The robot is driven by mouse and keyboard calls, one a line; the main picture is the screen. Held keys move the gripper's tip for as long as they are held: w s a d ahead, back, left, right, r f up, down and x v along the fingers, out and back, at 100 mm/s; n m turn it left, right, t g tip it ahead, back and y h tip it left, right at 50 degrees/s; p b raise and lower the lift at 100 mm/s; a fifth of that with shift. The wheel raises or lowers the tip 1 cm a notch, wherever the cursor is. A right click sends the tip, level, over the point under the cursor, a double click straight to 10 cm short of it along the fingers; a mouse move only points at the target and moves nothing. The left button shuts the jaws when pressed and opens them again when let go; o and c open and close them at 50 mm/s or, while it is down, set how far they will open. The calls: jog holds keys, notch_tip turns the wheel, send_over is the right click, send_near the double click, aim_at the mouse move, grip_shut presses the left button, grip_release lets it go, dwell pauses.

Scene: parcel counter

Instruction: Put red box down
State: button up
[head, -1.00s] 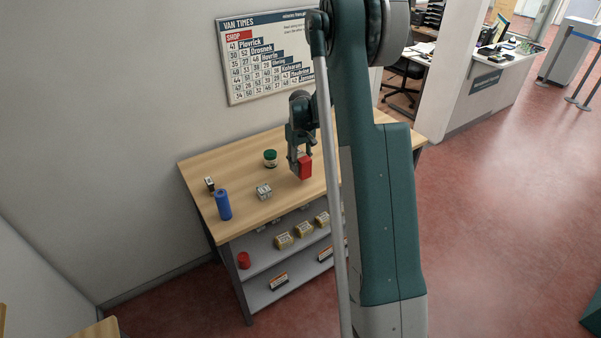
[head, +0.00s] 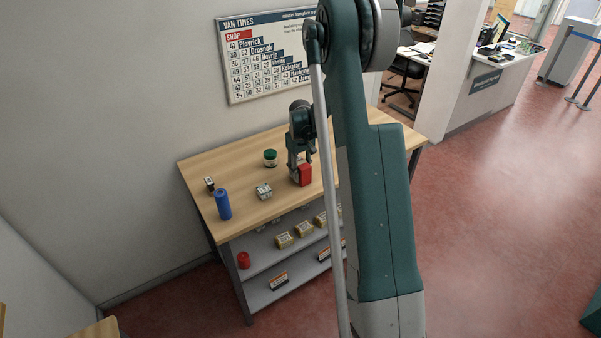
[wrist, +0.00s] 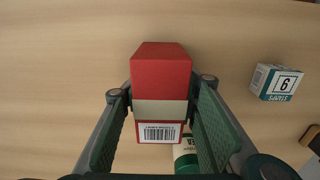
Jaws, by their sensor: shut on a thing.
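The red box (head: 305,175) is in my gripper (head: 299,168) over the wooden counter top (head: 240,165). In the wrist view the red box (wrist: 161,75) has a pale band and a white barcode label, and the fingers of my gripper (wrist: 161,95) are shut on its two sides. The box looks upright in the head view. It is low over the counter; I cannot tell whether its underside touches the wood.
A green-lidded jar (head: 270,158), a small white box (head: 264,191), a blue cylinder (head: 223,204) and a small dark box (head: 210,184) stand to the left. Yellow boxes (head: 304,229) and a red cylinder (head: 244,260) are on the shelf below.

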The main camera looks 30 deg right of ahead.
jog(key=o, duration=1)
jog(key=shift+r, duration=0.2)
notch_tip(320, 180, up, 12)
jog(key=shift+f, duration=0.1)
dwell(0.6)
